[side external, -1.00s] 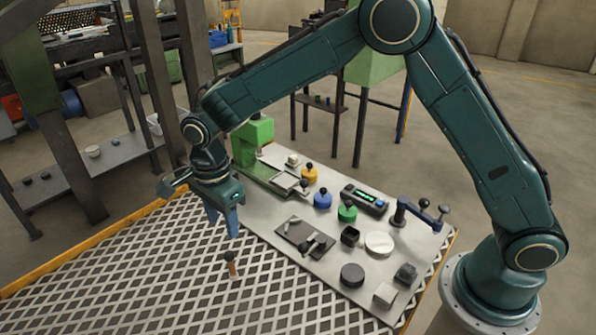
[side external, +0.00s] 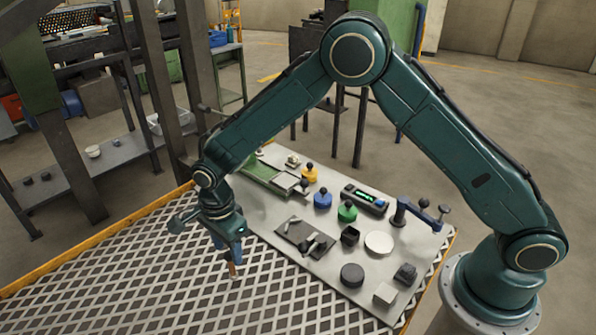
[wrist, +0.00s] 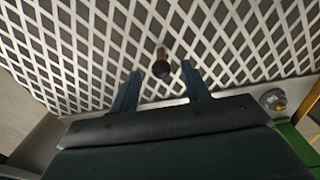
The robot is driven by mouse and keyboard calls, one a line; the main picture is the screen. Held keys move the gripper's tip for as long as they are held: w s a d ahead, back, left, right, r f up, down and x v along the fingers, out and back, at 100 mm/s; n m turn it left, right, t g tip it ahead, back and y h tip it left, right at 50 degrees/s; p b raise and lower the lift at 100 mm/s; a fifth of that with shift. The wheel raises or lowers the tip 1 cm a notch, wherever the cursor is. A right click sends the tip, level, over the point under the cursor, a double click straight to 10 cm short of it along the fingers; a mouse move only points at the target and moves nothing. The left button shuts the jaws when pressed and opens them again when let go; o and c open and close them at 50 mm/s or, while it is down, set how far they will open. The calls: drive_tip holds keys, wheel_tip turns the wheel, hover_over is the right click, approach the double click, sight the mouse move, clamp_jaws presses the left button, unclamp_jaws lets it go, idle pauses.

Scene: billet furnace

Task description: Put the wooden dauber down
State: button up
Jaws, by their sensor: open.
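The wooden dauber (side external: 232,270) is a short brown handle with a dark round end, on the white diamond grating (side external: 150,275). In the side view its upper part is hidden by my gripper (side external: 227,253), which is low over it. In the wrist view the dark end of the dauber (wrist: 161,68) shows between the tips of my two blue fingers, with a gap on each side. My gripper (wrist: 160,72) is open, and I see no finger touching the dauber.
A grey plate (side external: 330,270) to the right carries a dark tray (side external: 291,231), blue, green and yellow knobbed pots, a display box (side external: 365,199), a blue clamp (side external: 420,212) and dark blocks. The grating to the left and front is clear.

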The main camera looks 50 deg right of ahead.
sight(230, 263)
drive_tip(key=shift+f, duration=0.25)
drive_tip(key=shift+f, duration=0.1)
drive_tip(key=shift+f, duration=2.5)
drive_tip(key=shift+c, duration=0.2)
clamp_jaws()
